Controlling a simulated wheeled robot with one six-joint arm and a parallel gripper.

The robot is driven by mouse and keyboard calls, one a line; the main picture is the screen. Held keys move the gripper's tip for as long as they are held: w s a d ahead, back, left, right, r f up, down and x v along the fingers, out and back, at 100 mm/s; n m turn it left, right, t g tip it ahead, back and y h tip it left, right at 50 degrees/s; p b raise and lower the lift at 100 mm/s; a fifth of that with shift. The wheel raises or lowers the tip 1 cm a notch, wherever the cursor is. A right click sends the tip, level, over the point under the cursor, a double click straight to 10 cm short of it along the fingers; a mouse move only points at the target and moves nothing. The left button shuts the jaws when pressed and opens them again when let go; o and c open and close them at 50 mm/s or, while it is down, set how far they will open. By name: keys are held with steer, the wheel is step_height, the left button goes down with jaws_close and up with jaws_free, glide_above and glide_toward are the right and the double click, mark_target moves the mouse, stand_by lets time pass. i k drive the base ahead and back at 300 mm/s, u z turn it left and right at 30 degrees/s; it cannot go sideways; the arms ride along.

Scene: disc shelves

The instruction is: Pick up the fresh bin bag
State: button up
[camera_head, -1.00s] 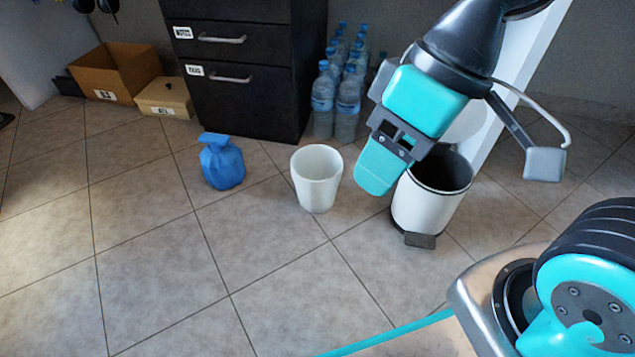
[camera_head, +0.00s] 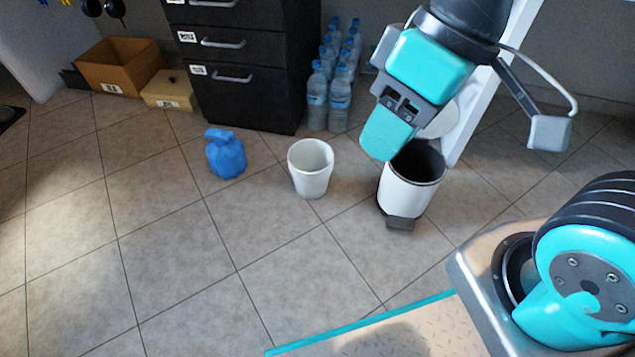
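A white, open-topped, bag-like vessel (camera_head: 311,172) stands upright on the tiled floor near the middle; it may be the fresh bin bag, but I cannot tell for sure. A blue bag (camera_head: 226,157), gathered at its top, sits on the floor to its left. A white pedal bin (camera_head: 407,187) with a dark open mouth stands to its right. My gripper (camera_head: 389,137) hangs at the upper right, pointing down, and overlaps the bin's rim in the picture. It is seen from the side, so its opening is unclear. Nothing shows hanging from it.
A black drawer cabinet (camera_head: 240,75) stands behind, with several water bottles (camera_head: 340,93) at its right side. A brown open box (camera_head: 120,68) and a smaller closed box (camera_head: 168,90) stand at the back left. The floor in front is clear.

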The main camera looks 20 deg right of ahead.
mark_target(311, 161)
steer(key=z, duration=0.25)
steer(key=k, duration=0.25)
steer(key=u, duration=1)
steer(key=i, duration=1)
steer(key=z, duration=0.05)
